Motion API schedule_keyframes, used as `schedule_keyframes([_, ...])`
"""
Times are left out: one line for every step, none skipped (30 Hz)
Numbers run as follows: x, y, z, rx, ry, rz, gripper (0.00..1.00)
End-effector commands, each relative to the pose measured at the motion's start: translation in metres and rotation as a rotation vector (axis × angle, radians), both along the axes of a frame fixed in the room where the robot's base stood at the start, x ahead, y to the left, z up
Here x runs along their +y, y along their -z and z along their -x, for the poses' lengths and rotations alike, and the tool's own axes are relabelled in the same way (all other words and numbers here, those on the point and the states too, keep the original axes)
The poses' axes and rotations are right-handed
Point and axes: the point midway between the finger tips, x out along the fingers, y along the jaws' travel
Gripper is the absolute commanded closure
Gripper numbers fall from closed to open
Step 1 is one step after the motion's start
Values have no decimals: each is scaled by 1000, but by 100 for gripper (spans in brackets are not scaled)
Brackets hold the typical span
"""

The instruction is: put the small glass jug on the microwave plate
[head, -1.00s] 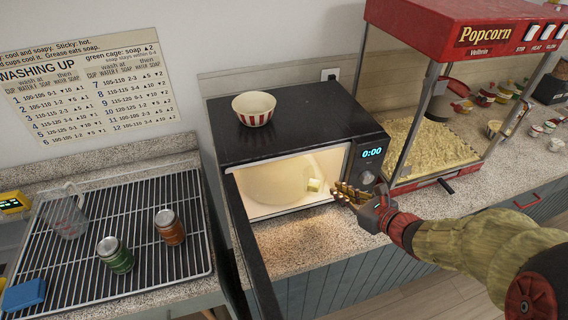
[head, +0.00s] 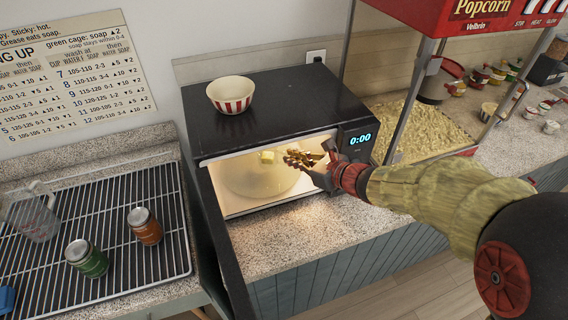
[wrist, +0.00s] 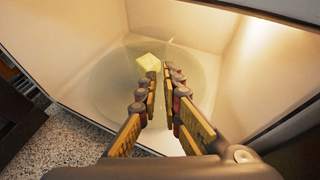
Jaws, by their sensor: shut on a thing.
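The small glass jug (wrist: 138,72) is nearly invisible, a faint clear outline around a pale yellow block in the wrist view. The block, which looks like butter, also shows in the head view (head: 267,157). My gripper (head: 292,157) reaches into the open microwave (head: 270,112) from the right and is shut on the jug; its fingers show in the wrist view (wrist: 160,80). The round microwave plate (head: 245,187) lies inside, below and around the block in view. I cannot tell whether the jug touches the plate.
The microwave door (head: 225,240) hangs open at the left. A red-striped bowl (head: 231,96) stands on the microwave. A larger clear jug (head: 35,215), a green jar (head: 87,259) and a brown jar (head: 145,227) stand on a rack (head: 110,215). A popcorn machine (head: 425,115) stands at right.

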Motion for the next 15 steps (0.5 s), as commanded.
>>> schedule_keyframes([9,1,-9,-2,-4,-1,100])
schedule_keyframes([12,1,-13,-2,-3,0,100])
schedule_keyframes([16,1,-18,-1,-3,0,100])
schedule_keyframes([18,1,-21,-1,-3,0,100])
schedule_keyframes([20,0,-24,-2,-2,1,100])
schedule_keyframes([22,0,-27,-1,0,0,100])
schedule_keyframes([23,0,-28,-1,0,0,100])
schedule_keyframes([24,0,-29,-2,0,0,100])
schedule_keyframes([24,0,-30,-1,1,0,100])
schedule_keyframes([25,2,-30,-1,1,0,100])
schedule_keyframes([24,4,-31,-1,1,0,100])
schedule_keyframes([24,8,-30,0,1,0,100])
schedule_keyframes([24,12,-30,1,2,-1,100])
schedule_keyframes([24,17,-30,2,2,-1,100])
schedule_keyframes([24,23,-30,1,1,0,100])
